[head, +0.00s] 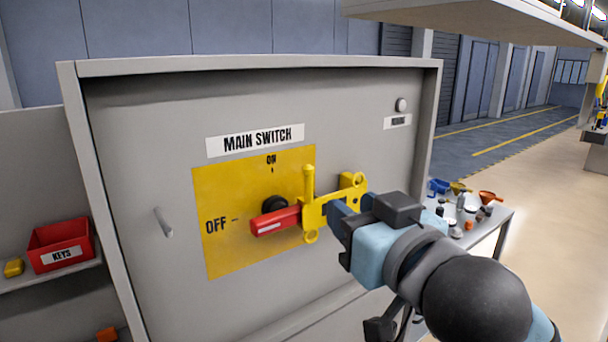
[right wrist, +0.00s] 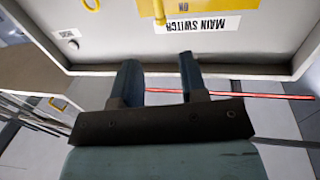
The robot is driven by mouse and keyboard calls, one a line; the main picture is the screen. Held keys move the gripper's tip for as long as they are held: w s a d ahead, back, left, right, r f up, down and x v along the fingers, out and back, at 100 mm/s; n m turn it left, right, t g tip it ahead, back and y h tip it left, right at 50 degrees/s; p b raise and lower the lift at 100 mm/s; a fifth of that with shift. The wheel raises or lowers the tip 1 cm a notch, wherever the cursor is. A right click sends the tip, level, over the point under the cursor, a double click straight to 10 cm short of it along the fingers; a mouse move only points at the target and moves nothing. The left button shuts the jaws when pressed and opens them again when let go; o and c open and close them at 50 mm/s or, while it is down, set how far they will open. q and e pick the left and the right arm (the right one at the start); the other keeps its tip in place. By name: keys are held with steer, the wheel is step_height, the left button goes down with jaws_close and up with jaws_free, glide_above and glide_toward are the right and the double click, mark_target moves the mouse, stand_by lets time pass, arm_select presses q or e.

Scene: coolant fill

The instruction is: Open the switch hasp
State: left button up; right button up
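The yellow switch hasp (head: 333,203) sits at the red switch handle (head: 275,221) on the cabinet front. It has an upright post at its left and a ring at its upper right end. The handle points left toward OFF on the yellow plate (head: 228,250). My right gripper (head: 344,208) is in front of the hasp's right part and hides some of it; contact is unclear. In the right wrist view the fingers (right wrist: 158,62) are apart with nothing between them. Yellow hasp parts (right wrist: 159,12) show beyond the tips. My left gripper is not in view.
The grey cabinet (head: 140,110) has a raised rim around its front panel. A grey peg (head: 163,222) sticks out at the left. A red KEYS bin (head: 62,245) stands on a side shelf. A table (head: 490,232) with funnels and small containers stands at the right.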

mark_target(311, 176)
steer(key=p+x, duration=0.2)
steer(key=x, duration=1)
steer(key=shift+w+r, duration=0.1)
steer(key=shift+w, duration=0.1)
steer(key=shift+w+a, duration=0.3)
steer(key=shift+w, duration=0.15)
jaws_close()
